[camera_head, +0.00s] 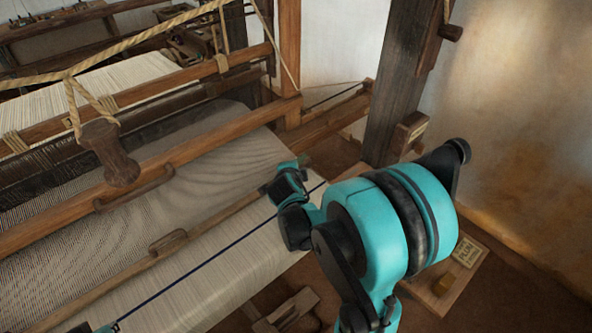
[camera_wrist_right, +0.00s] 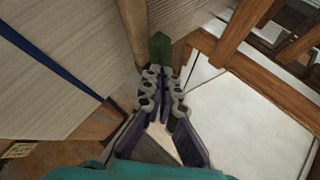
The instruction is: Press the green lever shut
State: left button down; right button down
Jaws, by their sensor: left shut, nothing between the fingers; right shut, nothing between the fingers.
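The green lever (camera_wrist_right: 160,47) shows in the right wrist view as a short dark green piece beside the end of a wooden bar (camera_wrist_right: 134,30). My right gripper (camera_wrist_right: 164,76) is shut and empty, its fingertips close below the lever in that picture. I cannot tell whether they touch it. Only a small part of my left gripper (camera_head: 106,327) shows at the bottom left edge of the head view, over the cloth.
The loom's woven cloth (camera_head: 225,260) fills the lower left, crossed by a dark blue line. A dark post (camera_head: 395,85) stands behind my right arm. A wooden board with a label (camera_head: 468,252) lies at the right by the wall. Brown floor is open at lower right.

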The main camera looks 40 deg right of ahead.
pick_arm(q)
jog(key=shift+f+b, duration=0.55)
jog(key=shift+f, duration=0.2)
pick_arm(e)
jog(key=shift+a+f, duration=0.15)
jog(key=shift+f, duration=0.4)
